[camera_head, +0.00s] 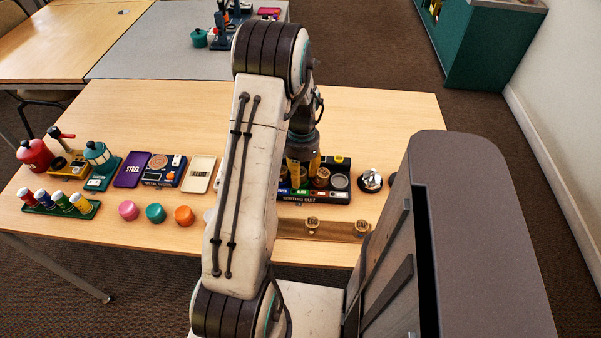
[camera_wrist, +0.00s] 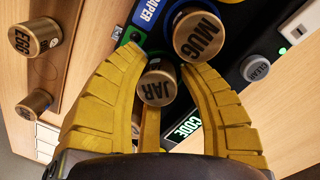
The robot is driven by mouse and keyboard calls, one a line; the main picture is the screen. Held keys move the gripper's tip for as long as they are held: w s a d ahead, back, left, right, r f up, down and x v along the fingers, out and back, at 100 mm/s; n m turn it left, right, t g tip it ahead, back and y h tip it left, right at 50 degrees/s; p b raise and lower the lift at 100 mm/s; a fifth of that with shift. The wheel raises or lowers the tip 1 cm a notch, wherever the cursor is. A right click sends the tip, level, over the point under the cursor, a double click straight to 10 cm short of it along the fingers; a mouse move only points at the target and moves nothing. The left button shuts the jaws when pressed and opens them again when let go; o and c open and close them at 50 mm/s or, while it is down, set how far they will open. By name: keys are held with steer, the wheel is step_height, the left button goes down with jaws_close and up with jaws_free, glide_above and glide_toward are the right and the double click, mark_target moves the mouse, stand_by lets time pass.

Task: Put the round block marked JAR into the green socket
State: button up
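The round brass block marked JAR (camera_wrist: 157,88) sits between the yellow fingers of my gripper (camera_wrist: 160,72) in the wrist view. The fingers close in around its sides. Green edging (camera_wrist: 126,38) shows just beyond it on the dark sorting unit (camera_head: 316,198); whether the block is above or inside the green socket I cannot tell. In the head view my gripper (camera_head: 302,167) is over the left part of the unit, partly hidden by my arm. A brass block marked MUG (camera_wrist: 199,37) stands beside JAR, near blue edging.
A block marked EGG (camera_wrist: 35,38) and another brass block (camera_wrist: 34,104) stand on the wooden rail (camera_head: 335,230). A silver bell-like thing (camera_head: 370,181) stands right of the unit. Coloured knobs (camera_head: 155,213) and cards (camera_head: 200,174) lie left.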

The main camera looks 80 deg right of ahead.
mark_target(302, 168)
step_height(302, 168, up, 12)
steer(key=shift+s+d+r+b, duration=0.15)
steer(key=shift+d+r+b, duration=0.05)
steer(key=shift+d+b, duration=0.25)
stand_by(0.4)
steer(key=w+a+r+n+h, duration=0.1)
steer(key=w+a+r+n, duration=0.3)
steer(key=w+a+n, duration=0.5)
steer(key=w+a+r+n+h, duration=0.1)
steer(key=w+a+r+n, duration=0.2)
steer(key=w+a, duration=0.75)
steer(key=w+a+n+t+y, duration=0.1)
steer(key=a+n+t, duration=0.2)
steer(key=a+n, duration=1.1)
steer(key=shift+w+a+r, duration=0.3)
steer(key=shift+w+a, duration=0.05)
steer(key=shift+a, duration=3.3)
